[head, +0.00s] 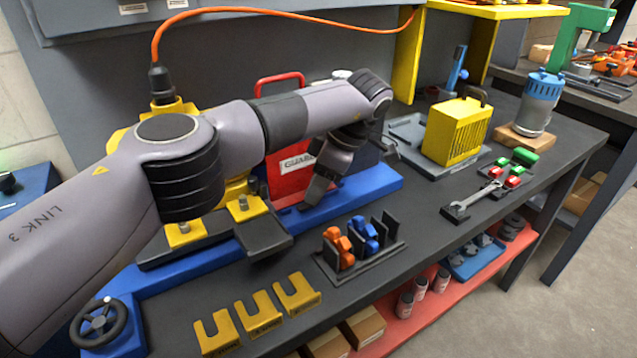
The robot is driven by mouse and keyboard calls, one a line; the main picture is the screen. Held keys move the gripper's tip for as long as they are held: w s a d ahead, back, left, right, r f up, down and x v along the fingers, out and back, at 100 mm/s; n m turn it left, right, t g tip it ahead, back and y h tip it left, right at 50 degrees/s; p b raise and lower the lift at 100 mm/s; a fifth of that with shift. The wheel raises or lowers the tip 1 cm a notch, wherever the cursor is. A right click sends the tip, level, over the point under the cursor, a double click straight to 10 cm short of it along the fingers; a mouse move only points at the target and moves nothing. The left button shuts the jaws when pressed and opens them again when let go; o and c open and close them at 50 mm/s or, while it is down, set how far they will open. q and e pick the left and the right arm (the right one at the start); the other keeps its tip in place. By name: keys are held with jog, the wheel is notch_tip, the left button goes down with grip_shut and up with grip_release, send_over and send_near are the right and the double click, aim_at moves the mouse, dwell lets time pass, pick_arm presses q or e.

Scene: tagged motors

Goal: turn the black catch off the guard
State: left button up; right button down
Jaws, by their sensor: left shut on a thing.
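The red guard (283,181) stands upright at the back of the blue base, with a white label and a red handle on top. My left arm reaches across in front of it from the left. My left gripper (318,194) points down at the right part of the guard's front, shut on a small dark part there. By its place this is the black catch, but the fingers hide most of it, so I cannot tell which way it is turned. My right gripper is not in view.
A rack with orange and blue clips (362,262) and several yellow slotted plates (260,312) lie in front. A yellow ribbed box (455,132), a wrench (470,202), red and green blocks and a blue motor (540,103) are to the right. An orange cable (290,14) arches above my arm.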

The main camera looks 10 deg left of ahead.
pick_arm(q)
jog(key=o, duration=1)
jog(key=shift+o, duration=0.2)
jog(key=p+v, duration=0.1)
jog(key=v, duration=0.6)
jog(key=shift+r, duration=0.1)
